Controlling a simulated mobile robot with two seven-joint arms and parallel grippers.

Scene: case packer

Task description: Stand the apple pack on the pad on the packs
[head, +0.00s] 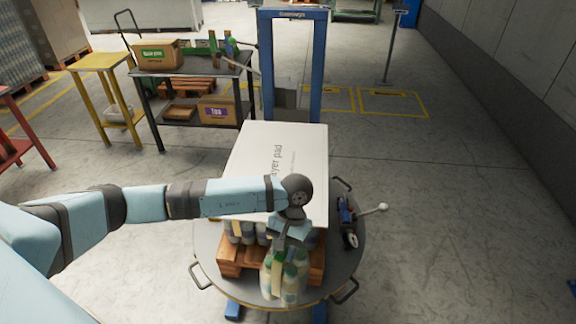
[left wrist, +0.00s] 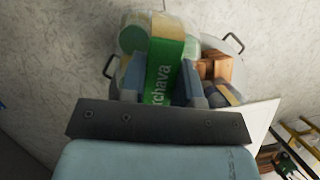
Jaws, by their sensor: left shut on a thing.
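My left gripper (head: 290,243) is shut on a pack of pale bottles with green caps (head: 284,277). In the left wrist view the gripper (left wrist: 161,88) closes on the pack's green band (left wrist: 168,60), which reads "rchava". I take this to be the apple pack; its fruit is not readable. The pack hangs roughly upright in front of the near side of the stack. The white layer pad (head: 255,168) lies flat on the packs (head: 240,233), its top bare except where my arm covers it. The right gripper is not in view.
The packs stand on a wooden pallet (head: 232,259) on a round grey turntable (head: 222,284) with handles. A blue device with a white-knobbed lever (head: 349,217) sits at its right. A blue frame (head: 267,75) rises behind. A black table (head: 200,70) with boxes stands back left.

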